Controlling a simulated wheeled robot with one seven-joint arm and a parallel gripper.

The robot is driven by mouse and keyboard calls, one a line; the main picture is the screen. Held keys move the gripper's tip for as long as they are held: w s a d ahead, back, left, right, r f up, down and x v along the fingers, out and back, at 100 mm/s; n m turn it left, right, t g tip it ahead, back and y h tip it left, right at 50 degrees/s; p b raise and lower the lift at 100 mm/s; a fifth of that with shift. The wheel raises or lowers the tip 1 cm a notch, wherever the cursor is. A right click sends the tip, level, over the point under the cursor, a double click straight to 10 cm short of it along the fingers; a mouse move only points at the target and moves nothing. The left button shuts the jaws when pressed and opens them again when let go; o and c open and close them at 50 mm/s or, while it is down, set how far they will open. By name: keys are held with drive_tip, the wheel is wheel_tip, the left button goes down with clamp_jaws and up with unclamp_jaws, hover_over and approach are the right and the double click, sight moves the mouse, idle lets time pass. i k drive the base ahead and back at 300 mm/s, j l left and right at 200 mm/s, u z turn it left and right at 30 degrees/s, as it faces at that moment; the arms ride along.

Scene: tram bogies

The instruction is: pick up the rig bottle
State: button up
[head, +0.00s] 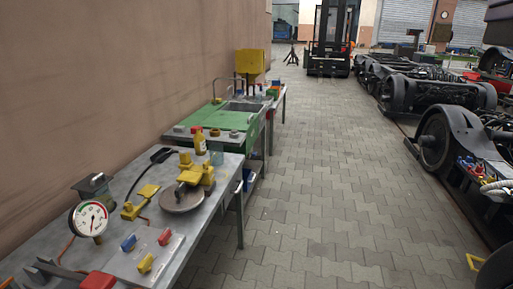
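A yellow bottle (200,145) with a red cap and a pale label stands upright near the far end of the grey workbench (217,236). It is the clearest bottle in view; no readable marking shows that it is the rig bottle. A bluish, see-through cup or jar (216,154) stands close to its right. A yellow clamp-like device (195,174) on a round grey disc (181,199) is nearer to me, in front of the bottle. My gripper is not in view.
A pressure gauge (89,218), small coloured blocks on a plate (146,258) and a red item (98,281) crowd the near bench. A green sink unit (217,118) stands beyond. Paved floor (310,200) is clear between the bench and the bogies (440,140). A forklift (329,45) stands far back.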

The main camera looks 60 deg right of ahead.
sight(200, 145)
drive_tip(key=z, duration=1.05)
